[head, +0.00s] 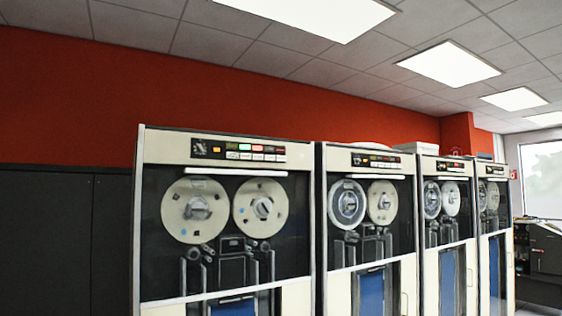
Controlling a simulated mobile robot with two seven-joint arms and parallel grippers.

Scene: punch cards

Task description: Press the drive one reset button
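Several tall cream and black tape drives stand in a row; the nearest drive (145,220) is at left centre. A control panel (238,151) with small lit and white buttons runs across its top, above two tape reels. Which of these buttons is the reset button is too small to tell. The second drive (323,230) stands to its right with its own panel (376,160). I cannot read any drive numbers. Neither of my grippers shows in the head view.
Dark cabinets (55,240) fill the left side along a red wall (100,100). Two more drives (427,270) recede to the right. A dark desk or machine (545,255) stands by a window at the far right. The floor is barely visible.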

